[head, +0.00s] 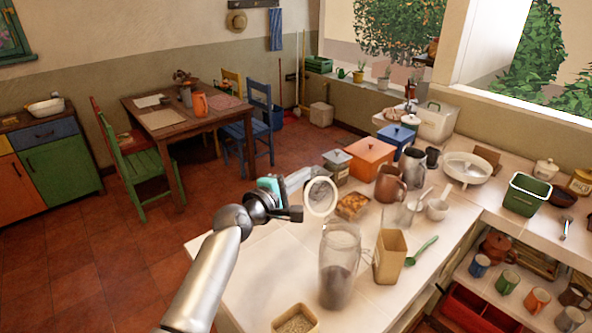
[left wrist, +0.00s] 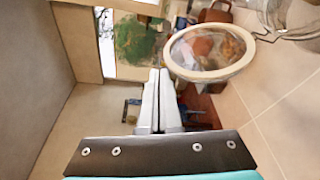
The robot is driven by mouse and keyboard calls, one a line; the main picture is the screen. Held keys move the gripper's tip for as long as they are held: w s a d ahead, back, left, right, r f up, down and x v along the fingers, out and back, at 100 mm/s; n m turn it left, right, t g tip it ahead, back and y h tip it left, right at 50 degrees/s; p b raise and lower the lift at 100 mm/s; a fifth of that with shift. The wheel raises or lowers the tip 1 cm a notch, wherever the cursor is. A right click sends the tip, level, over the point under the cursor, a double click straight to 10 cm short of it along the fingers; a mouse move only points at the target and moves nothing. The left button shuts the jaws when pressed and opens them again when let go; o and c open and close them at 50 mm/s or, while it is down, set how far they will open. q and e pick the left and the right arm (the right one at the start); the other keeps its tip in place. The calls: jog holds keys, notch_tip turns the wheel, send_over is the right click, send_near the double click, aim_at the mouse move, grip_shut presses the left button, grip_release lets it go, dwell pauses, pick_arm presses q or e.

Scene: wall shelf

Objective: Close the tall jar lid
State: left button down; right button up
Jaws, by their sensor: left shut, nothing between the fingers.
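The tall jar (head: 337,280) is clear glass with dark contents in its lower part, and it stands upright on the white counter. Its round glass lid with a pale ring (head: 320,213) stands raised above and behind the jar's mouth, so the jar is open. My left gripper (head: 305,177) is beside the lid, on its left and far side; its fingertips are partly hard to make out there. In the left wrist view the two fingers (left wrist: 158,75) are shut and empty, with the lid (left wrist: 182,69) just to their right; I cannot tell whether they touch. My right gripper is not in view.
A tan open container (head: 390,257) and a green spoon (head: 421,250) are right of the jar. A small square container (head: 295,320) is in front. A glass container (head: 396,217), a brown jug (head: 390,184) and a lidded canister (head: 337,166) stand behind. The counter left of the jar is clear.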

aim_at(316, 210)
pick_arm(q)
jog(key=shift+s, duration=0.1)
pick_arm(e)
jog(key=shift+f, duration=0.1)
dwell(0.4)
